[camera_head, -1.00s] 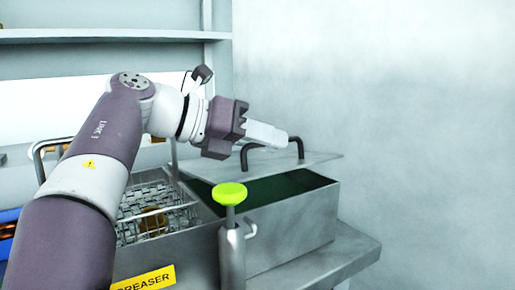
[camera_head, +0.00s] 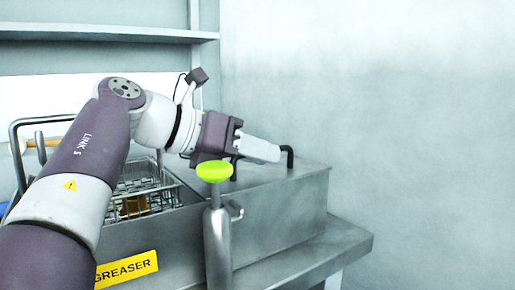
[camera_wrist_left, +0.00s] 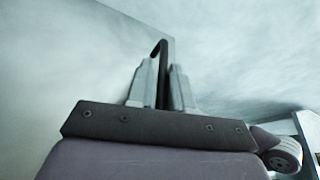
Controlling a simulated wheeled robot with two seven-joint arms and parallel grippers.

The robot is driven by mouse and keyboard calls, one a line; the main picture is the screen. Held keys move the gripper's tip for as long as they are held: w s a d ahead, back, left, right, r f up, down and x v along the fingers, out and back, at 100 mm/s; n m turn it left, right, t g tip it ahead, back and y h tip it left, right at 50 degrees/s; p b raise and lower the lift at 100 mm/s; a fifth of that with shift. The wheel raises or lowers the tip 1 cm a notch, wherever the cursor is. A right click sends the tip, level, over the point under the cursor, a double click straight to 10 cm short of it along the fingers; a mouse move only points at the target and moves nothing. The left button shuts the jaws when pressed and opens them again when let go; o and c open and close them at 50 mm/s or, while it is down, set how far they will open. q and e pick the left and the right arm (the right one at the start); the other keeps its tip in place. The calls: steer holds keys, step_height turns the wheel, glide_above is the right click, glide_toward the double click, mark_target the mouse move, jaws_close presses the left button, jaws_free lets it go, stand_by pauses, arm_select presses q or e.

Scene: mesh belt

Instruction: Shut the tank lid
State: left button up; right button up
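The tank lid (camera_head: 285,178) is a flat grey metal plate lying over the top of the tank (camera_head: 285,220); no dark opening shows. A black bar handle (camera_head: 289,154) stands on the lid. My left gripper (camera_head: 270,152) reaches in from the left, low over the lid at this handle. In the left wrist view the handle (camera_wrist_left: 164,70) runs between the two fingers, which sit close against it on both sides. The lid's near left part is hidden behind my gripper and the green knob. My right gripper is not in view.
A lime-green knob (camera_head: 214,171) on a metal post (camera_head: 217,240) stands in front of the tank. A wire basket (camera_head: 150,190) lies left of it. A yellow label (camera_head: 126,269) is on the front. A shelf (camera_head: 100,33) runs behind; a bare wall is at right.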

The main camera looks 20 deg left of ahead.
arm_select(q)
steer(key=shift+o, duration=0.8)
steer(key=shift+w+a+f, duration=0.1)
steer(key=shift+w, duration=0.05)
step_height(320, 180, up, 5)
steer(key=p, duration=0.4)
steer(key=shift+r, duration=0.2)
steer(key=s+d+r+p, duration=0.3)
steer(key=d+r+p, duration=0.1)
steer(key=d, duration=0.7)
steer(key=shift+d+r, duration=0.25)
steer(key=shift+r, duration=0.6)
